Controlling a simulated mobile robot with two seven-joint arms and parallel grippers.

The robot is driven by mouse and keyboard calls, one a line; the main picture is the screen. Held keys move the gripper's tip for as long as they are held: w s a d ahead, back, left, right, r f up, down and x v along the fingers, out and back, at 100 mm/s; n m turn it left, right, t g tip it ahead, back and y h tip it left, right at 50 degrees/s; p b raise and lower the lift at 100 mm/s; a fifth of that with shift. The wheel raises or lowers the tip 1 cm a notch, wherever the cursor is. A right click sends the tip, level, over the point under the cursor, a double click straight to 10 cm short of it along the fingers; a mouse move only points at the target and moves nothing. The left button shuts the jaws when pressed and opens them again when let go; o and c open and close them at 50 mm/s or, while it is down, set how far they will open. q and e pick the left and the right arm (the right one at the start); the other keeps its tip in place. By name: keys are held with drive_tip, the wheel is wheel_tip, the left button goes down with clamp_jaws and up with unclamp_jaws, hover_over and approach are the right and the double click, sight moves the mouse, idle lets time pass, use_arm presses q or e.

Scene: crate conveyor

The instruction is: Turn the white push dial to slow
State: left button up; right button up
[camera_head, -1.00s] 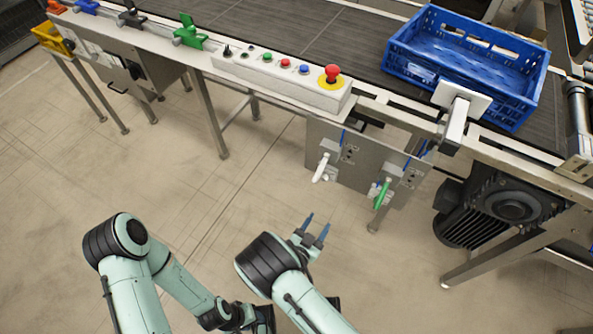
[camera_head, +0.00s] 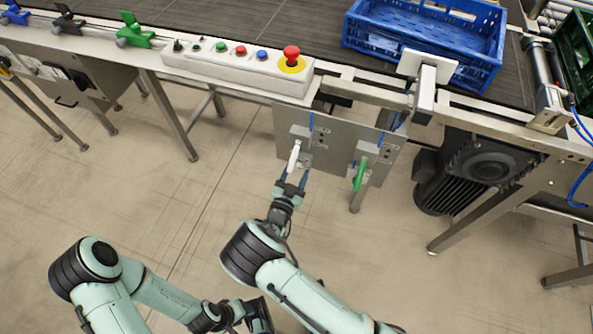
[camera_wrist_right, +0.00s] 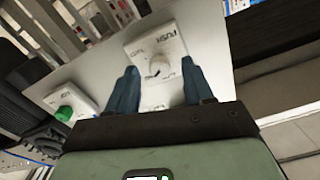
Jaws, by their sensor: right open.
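The white push dial (camera_head: 294,158) sits on a grey metal panel below the conveyor's edge. In the right wrist view the dial (camera_wrist_right: 157,68) is a round white knob on a square white base with a "PUSH" label; its other lettering is too small to read. My right gripper (camera_head: 293,181) is open just in front of it. In the right wrist view its blue fingertips (camera_wrist_right: 160,80) stand on either side of the knob; I cannot tell whether they touch it. My left gripper (camera_head: 260,315) is low in the head view, dark and partly hidden.
A green dial (camera_head: 360,174) is to the right on the same panel (camera_head: 330,148); it also shows in the right wrist view (camera_wrist_right: 64,113). Above are a button box (camera_head: 225,77) with a red emergency stop (camera_head: 291,55) and a blue crate (camera_head: 420,45). A black motor (camera_head: 465,172) is to the right.

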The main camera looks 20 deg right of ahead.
use_arm(q)
drive_tip(key=shift+w, duration=0.1)
use_arm(e)
drive_tip(key=shift+w+d, duration=0.25)
drive_tip(key=shift+w, duration=0.15)
drive_tip(key=shift+c, duration=0.4)
clamp_jaws()
